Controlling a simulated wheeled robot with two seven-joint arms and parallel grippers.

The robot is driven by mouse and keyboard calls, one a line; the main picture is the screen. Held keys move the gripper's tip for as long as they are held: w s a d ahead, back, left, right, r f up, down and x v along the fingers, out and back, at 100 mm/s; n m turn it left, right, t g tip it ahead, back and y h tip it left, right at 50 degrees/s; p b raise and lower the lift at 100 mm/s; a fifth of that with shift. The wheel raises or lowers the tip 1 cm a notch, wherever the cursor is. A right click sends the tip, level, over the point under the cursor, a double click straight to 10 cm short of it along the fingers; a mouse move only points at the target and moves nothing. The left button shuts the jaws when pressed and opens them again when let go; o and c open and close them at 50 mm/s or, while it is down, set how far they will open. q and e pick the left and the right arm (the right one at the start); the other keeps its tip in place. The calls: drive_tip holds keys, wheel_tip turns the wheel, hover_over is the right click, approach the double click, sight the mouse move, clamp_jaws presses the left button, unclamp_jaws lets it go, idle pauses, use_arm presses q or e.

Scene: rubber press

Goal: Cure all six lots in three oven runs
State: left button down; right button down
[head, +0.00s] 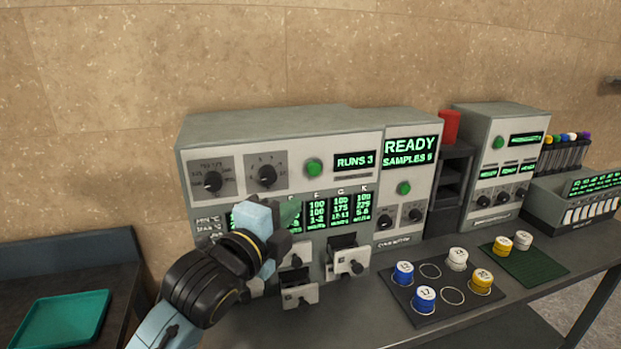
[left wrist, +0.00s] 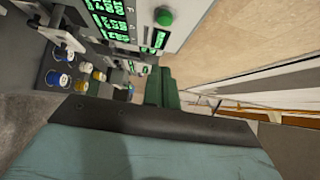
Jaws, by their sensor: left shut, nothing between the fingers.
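The oven (head: 285,125) is a grey cabinet with two black dials, a green button (head: 314,168) and a display (head: 355,161) reading RUNS 3. Small drawers (head: 348,260) stick out low on its front. My left gripper (head: 290,212) is shut and empty in front of the oven's green readouts, hiding some; its green fingers (left wrist: 163,88) show in the left wrist view. Two blue-sided pots (head: 404,279), a white one (head: 457,263) and a yellow one (head: 480,285) stand on a dark board. A yellow pot (head: 503,249) and a white pot (head: 522,243) stand on a green mat.
A unit (head: 408,180) reading READY and SAMPLES, last digit unclear, adjoins the oven. A second machine (head: 500,160), a red cylinder (head: 449,126) and a rack of coloured-capped tubes (head: 565,150) stand right. A teal tray (head: 62,330) lies left. The dark board (head: 430,271) has empty rings.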

sight(312, 171)
use_arm(q)
drive_tip(key=shift+w+a+p+x, duration=0.25)
drive_tip(key=shift+a+x, duration=0.15)
drive_tip(key=shift+x, duration=1.7)
drive_tip(key=shift+w+a+p+x, duration=0.25)
drive_tip(key=shift+a+x, duration=0.2)
drive_tip(key=shift+x, duration=1.7)
drive_tip(key=shift+w+a+p+x, duration=0.15)
drive_tip(key=shift+a+p+x, duration=0.2)
drive_tip(key=shift+x, duration=1.75)
drive_tip(key=shift+w+a, duration=0.1)
drive_tip(key=shift+w+a, duration=0.3)
drive_tip(key=shift+w, duration=0.45)
